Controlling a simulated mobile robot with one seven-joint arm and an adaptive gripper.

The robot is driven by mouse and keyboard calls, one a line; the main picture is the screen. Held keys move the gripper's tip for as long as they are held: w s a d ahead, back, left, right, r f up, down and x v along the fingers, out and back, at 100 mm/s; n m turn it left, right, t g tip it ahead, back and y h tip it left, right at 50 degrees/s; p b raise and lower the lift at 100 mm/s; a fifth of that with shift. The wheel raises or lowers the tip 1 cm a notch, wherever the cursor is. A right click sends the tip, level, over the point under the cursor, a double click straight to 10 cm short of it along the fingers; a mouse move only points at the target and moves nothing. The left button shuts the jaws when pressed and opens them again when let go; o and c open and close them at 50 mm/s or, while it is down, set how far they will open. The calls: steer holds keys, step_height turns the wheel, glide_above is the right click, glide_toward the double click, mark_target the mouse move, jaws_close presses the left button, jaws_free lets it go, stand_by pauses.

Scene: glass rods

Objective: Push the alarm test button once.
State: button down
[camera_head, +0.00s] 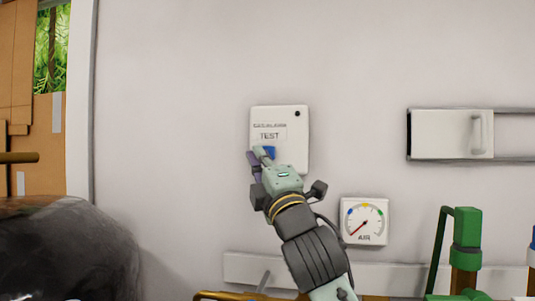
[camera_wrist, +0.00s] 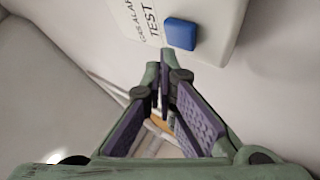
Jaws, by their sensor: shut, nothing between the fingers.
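The alarm box (camera_head: 291,122) is a white panel on the wall, marked TEST, with a dark dot at its upper right. Its blue button (camera_head: 268,151) shows just past my fingertips in the head view, partly covered by my gripper (camera_head: 255,154). In the wrist view the square blue button (camera_wrist: 181,34) stands out from the box (camera_wrist: 220,22), beside the word TEST. My gripper (camera_wrist: 164,62) is shut and empty, its fingertips close below the button in that view. A small gap seems to show between tips and button; I cannot tell the depth exactly.
An AIR gauge (camera_head: 364,221) is on the wall to the lower right of the box. A white sliding cover (camera_head: 451,134) on rails is further right. Green fittings (camera_head: 467,228) stand at the lower right. A dark rounded object (camera_head: 62,250) fills the lower left. The wall around the box is clear.

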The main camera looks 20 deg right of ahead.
stand_by(0.3)
steer(key=shift+w+d, duration=0.25)
steer(key=shift+w, duration=0.1)
steer(key=shift+w+d, duration=0.25)
steer(key=shift+w, duration=0.15)
stand_by(0.7)
steer(key=shift+s, duration=0.1)
steer(key=shift+s+a, duration=0.45)
steer(key=shift+s, duration=0.2)
steer(key=s+a, duration=0.1)
steer(key=s+a+b, duration=0.1)
steer(key=s, duration=0.2)
steer(key=shift+s+a+b, duration=0.1)
steer(key=shift+a+b, duration=0.2)
steer(key=shift+a, duration=0.1)
steer(key=shift+a, duration=0.15)
stand_by(0.8)
